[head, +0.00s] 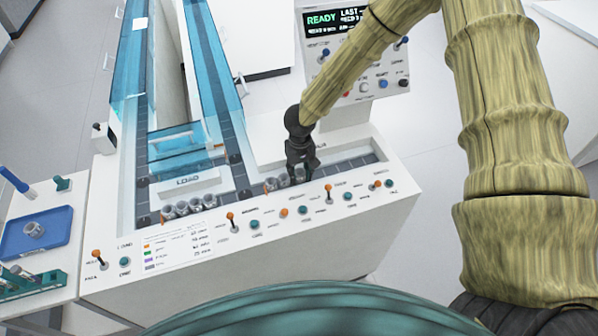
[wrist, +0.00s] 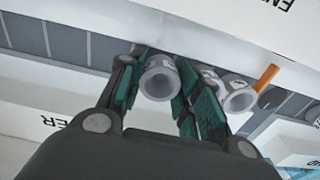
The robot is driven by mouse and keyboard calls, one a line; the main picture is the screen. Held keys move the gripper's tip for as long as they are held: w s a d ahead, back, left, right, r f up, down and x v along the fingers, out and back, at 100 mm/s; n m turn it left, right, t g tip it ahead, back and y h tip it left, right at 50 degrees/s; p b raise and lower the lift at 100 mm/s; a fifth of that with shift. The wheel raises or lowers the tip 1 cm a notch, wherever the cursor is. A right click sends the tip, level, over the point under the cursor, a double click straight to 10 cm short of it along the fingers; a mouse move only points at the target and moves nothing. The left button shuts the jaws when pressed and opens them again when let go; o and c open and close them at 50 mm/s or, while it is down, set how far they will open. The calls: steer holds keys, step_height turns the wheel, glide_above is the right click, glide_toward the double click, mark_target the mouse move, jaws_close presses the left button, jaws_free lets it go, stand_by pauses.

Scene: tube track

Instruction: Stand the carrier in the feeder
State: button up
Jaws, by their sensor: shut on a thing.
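My gripper (head: 302,166) is low over the right-hand dark slot of the white console. In the wrist view its teal fingers (wrist: 157,95) are closed around a grey, hollow carrier (wrist: 158,79). The carrier's round open end faces the wrist camera; its lower end is hidden, so I cannot tell whether it touches the slot floor. A second grey carrier (wrist: 238,97) stands just right of the fingers in the wrist view, with more grey shapes between. In the head view, carriers (head: 283,180) stand left of my gripper. I cannot read which slot is labelled feeder.
Several carriers (head: 182,208) stand in the console's left slot. A blue tray (head: 38,246) on the left table holds one grey carrier (head: 34,229). Orange and teal switches (head: 231,217) line the console's front. Blue-covered tracks (head: 208,50) run back. A control panel (head: 365,85) stands behind.

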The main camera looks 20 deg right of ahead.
steer(key=shift+s+f, duration=0.15)
steer(key=shift+f, duration=0.1)
steer(key=o, duration=0.9)
steer(key=shift+f, duration=0.15)
steer(key=shift+r, duration=0.2)
steer(key=shift+r, duration=0.25)
step_height(320, 180, up, 11)
steer(key=shift+d+r, duration=0.1)
steer(key=shift+r, duration=0.05)
stand_by(0.7)
